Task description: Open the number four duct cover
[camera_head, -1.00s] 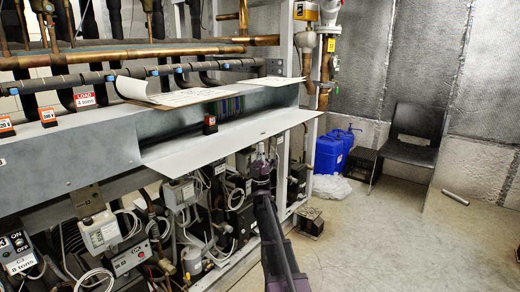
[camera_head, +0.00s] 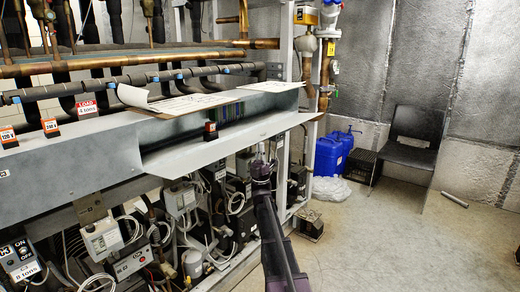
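A long grey metal duct (camera_head: 80,160) runs along the rack from the left. At its right part a pale cover panel (camera_head: 230,142) slopes outward from the duct's front. Above this panel a dark opening (camera_head: 245,108) with green and dark contents shows. My gripper (camera_head: 261,158) is just below the panel's lower edge, towards its right half. It is small and dark here, and I cannot tell whether it touches the panel or whether its fingers are open. No number four is legible on a cover.
Papers (camera_head: 190,101) lie on top of the duct, and a small black-and-orange block (camera_head: 211,131) sits at the panel's left part. Compressor boxes and cables crowd below. A blue container (camera_head: 328,155) and a chair (camera_head: 410,142) stand right. The floor at right is mostly clear.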

